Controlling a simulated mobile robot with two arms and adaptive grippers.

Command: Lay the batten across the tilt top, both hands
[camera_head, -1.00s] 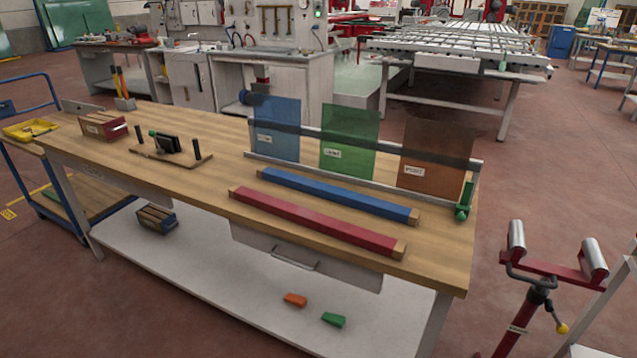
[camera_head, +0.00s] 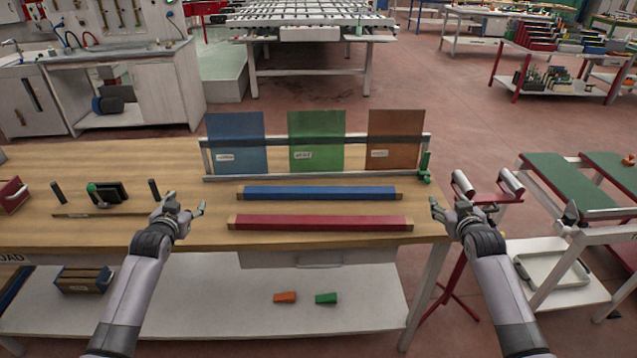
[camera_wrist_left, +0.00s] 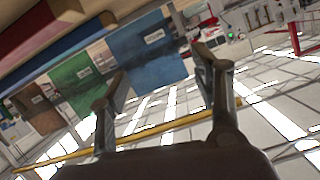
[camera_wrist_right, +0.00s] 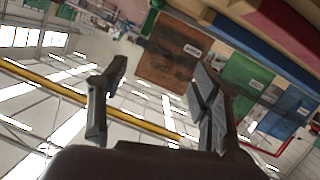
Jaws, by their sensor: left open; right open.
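Two long battens with wooden ends lie parallel on the wooden bench: a red batten (camera_head: 320,223) near the front and a blue batten (camera_head: 320,193) behind it. My left gripper (camera_head: 186,205) is open and empty, left of the battens' left ends. My right gripper (camera_head: 448,203) is open and empty, right of their right ends. Neither touches a batten. The left wrist view shows the red batten (camera_wrist_left: 30,32) and its open fingers (camera_wrist_left: 162,78); the right wrist view also shows open fingers (camera_wrist_right: 158,85). Green-topped panels (camera_head: 572,183) on a white frame stand at right, possibly the tilt top.
A rack with blue, green (camera_head: 316,140) and brown panes stands behind the battens. A red roller stand (camera_head: 480,190) stands beyond the bench's right end. A small board with pegs (camera_head: 105,208) lies at left. Orange (camera_head: 285,297) and green wedges lie on the lower shelf.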

